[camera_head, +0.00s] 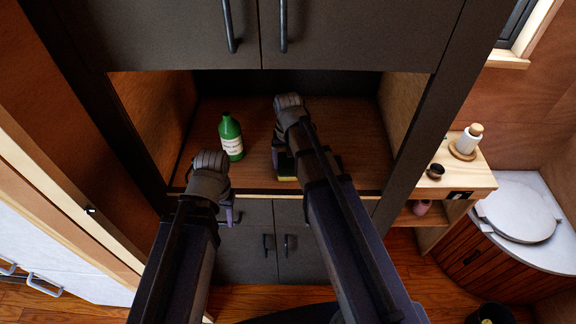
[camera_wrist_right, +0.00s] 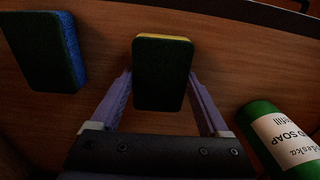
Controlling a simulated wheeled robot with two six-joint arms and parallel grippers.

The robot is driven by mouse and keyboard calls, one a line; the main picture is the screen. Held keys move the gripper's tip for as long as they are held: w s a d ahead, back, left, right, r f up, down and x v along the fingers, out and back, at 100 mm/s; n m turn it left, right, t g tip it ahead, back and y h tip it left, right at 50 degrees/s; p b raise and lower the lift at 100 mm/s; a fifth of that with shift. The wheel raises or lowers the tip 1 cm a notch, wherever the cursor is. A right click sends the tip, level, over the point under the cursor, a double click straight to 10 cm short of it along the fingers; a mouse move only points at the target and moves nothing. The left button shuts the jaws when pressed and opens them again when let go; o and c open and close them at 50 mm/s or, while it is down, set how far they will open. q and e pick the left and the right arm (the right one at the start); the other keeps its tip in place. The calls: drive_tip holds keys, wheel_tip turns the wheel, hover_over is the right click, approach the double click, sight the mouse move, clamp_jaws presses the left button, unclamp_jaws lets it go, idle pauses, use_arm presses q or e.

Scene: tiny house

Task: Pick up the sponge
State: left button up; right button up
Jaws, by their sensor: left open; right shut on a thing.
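A sponge with a dark green face and a yellow layer (camera_wrist_right: 163,80) is between the two fingers of my right gripper (camera_wrist_right: 160,92) in the right wrist view. The fingers are shut on its two sides. In the head view, the yellow edge of this sponge (camera_head: 287,178) shows beside my right forearm, over the wooden shelf; the arm hides much of the gripper. I cannot tell whether the sponge is touching the shelf. My left gripper (camera_head: 229,214) is open and empty in front of the shelf's front edge.
A second sponge, dark green and blue (camera_wrist_right: 45,50), lies on the shelf (camera_head: 262,112). A green soap bottle (camera_head: 230,138) stands left of my right arm; it also shows in the right wrist view (camera_wrist_right: 283,138). Cabinet walls enclose the shelf on both sides.

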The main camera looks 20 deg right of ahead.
sight(288, 163)
wheel_tip(288, 163, up, 10)
drive_tip(key=p, duration=1)
drive_tip(key=o, duration=0.8)
drive_tip(key=c, duration=0.7)
drive_tip(key=shift+f, duration=0.1)
